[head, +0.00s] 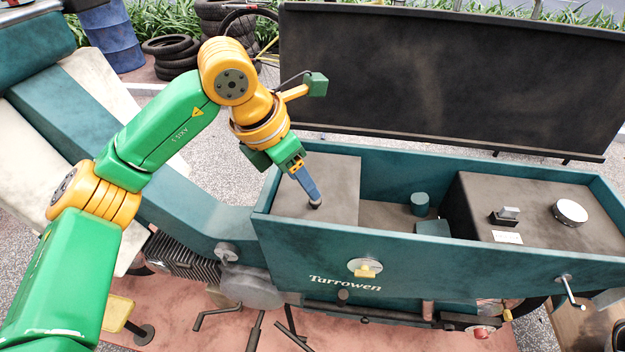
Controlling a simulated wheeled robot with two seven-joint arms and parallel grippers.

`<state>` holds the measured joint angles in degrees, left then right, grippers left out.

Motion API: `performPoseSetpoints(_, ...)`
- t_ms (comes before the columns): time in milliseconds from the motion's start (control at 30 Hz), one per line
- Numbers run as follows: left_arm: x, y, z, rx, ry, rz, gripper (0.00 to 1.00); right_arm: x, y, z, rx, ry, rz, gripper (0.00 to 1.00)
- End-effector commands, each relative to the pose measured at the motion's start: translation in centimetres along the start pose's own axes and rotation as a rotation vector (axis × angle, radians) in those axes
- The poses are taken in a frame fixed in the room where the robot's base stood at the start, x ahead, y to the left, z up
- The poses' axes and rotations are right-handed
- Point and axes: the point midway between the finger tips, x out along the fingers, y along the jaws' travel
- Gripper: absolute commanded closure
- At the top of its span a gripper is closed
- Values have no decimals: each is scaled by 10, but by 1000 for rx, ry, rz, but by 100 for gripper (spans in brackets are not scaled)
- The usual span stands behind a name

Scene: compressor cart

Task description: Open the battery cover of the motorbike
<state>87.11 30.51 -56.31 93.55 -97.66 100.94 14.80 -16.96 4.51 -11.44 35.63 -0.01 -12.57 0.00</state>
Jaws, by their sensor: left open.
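The motorbike's teal cargo box (310,233), marked Tarrowen, stands with its large lid (450,70) raised at the back. A flat brown-grey panel (338,205) covers the left end inside the box; I cannot tell for sure whether it is the battery cover. My left gripper (314,203) points down over this panel, its dark fingertips at or just above the surface. It is open, and I see nothing held in it. Whether the tips touch the panel is unclear. My right gripper is not in view.
A dark housing (470,215) with a white round cap (570,212) and a small latch-like block (505,215) fills the box's right side. A teal cylinder (419,203) stands mid-box. A yellow-tabbed lock (366,270) sits on the front wall. A blue barrel (110,38) and tyres (172,50) stand behind.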

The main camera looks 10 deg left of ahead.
Motion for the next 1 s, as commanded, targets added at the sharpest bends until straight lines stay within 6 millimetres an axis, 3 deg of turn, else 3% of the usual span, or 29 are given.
performPoseSetpoints(200, 37, -2, 1, 2, 2, -8, 41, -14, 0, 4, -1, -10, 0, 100)
performPoseSetpoints(500, 48, -2, 1, 4, -3, -7, 41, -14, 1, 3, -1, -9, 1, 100)
performPoseSetpoints(533, 48, -2, 1, 4, -3, -7, 44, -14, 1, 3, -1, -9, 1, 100)
performPoseSetpoints(733, 48, -2, 1, 4, -3, -8, 98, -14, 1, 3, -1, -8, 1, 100)
performPoseSetpoints(1000, 48, -2, 1, 4, -3, -8, 100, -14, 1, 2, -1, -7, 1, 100)
